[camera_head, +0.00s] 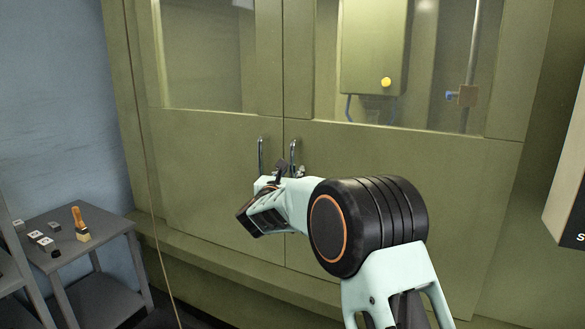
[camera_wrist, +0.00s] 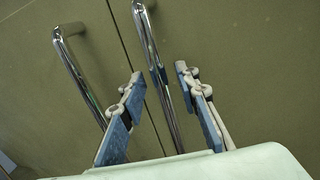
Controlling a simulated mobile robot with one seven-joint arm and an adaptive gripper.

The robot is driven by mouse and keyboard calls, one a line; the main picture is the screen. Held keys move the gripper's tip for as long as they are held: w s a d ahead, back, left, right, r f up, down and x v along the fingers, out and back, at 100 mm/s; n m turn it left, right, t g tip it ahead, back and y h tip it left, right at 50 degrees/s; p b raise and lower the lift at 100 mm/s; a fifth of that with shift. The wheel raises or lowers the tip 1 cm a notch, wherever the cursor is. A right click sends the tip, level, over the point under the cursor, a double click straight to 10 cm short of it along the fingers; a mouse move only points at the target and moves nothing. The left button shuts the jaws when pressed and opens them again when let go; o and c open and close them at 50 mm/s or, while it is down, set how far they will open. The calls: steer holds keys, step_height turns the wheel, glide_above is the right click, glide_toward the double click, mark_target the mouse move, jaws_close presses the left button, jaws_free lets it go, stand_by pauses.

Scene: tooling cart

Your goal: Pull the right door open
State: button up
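The right door (camera_head: 400,190) is an olive green cabinet door with a window in its upper part. It looks shut, flush with the left door (camera_head: 215,170). Its chrome bar handle (camera_head: 293,147) stands upright by the middle seam; it also shows in the wrist view (camera_wrist: 147,28). The left door's matching handle (camera_head: 261,150) is close beside it and also shows in the wrist view (camera_wrist: 75,70). My gripper (camera_wrist: 160,73) is open, with the right handle appearing between its fingers. I see no finger clearly touching it. In the head view my wrist hides the handle's lower end.
A grey side table (camera_head: 85,250) with a brush (camera_head: 80,222) and small blocks stands at the left. A yellow knob (camera_head: 386,82) shows behind the right door's window. A pale box-like panel (camera_head: 570,180) juts in at the right edge.

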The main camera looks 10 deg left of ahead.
steer(key=shift+w+d, duration=0.15)
steer(key=shift+w, duration=0.45)
steer(key=shift+c, duration=0.6)
jaws_close()
